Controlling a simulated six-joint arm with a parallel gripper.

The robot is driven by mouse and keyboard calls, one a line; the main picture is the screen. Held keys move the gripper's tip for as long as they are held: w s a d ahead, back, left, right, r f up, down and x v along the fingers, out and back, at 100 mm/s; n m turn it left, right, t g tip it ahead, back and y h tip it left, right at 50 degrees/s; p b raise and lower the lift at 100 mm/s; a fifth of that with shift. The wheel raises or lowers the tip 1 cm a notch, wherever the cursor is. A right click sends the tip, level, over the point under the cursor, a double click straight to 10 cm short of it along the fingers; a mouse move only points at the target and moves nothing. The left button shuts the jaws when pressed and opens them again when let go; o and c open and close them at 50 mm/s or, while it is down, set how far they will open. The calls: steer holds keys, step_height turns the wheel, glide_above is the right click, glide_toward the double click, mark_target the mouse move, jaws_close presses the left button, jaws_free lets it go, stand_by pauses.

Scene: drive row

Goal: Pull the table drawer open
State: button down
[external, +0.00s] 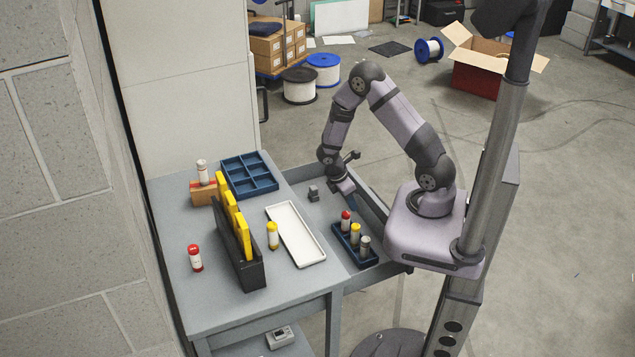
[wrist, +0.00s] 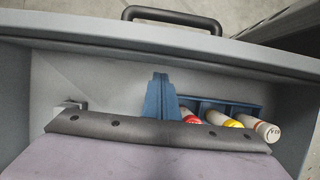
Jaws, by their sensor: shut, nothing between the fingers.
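The grey table drawer (external: 325,207) stands open, pulled out from the right side of the table. In the wrist view its front panel (wrist: 100,38) runs across the top, with a dark bar handle (wrist: 172,17) on its outer side. My gripper (external: 351,203) points down over the drawer's inside, apart from the handle. Its blue fingers (wrist: 160,84) are shut with nothing between them. In the drawer, a blue rack (external: 352,248) holds red-, yellow- and grey-capped vials. A small grey piece (external: 313,193) also lies in it. I cannot tell whether the fingers touch anything.
The grey tabletop (external: 220,310) holds a white tray (external: 296,234), a blue compartment tray (external: 250,175), a black holder (external: 238,262) with yellow pieces, and several loose vials. A grey post (external: 497,150) stands by my base.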

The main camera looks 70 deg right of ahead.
steer(key=shift+w+a, duration=0.4)
steer(key=shift+w, duration=0.05)
steer(key=shift+w+a+r+p, duration=0.15)
steer(key=shift+w+a+p, duration=0.1)
steer(key=shift+w+a, duration=0.35)
steer(key=shift+w+a+r+p, duration=0.15)
steer(key=shift+w+a+p, duration=0.1)
steer(key=shift+w+a, duration=0.3)
steer(key=b+v, duration=0.1)
steer(key=v, duration=0.8)
steer(key=shift+r, duration=0.2)
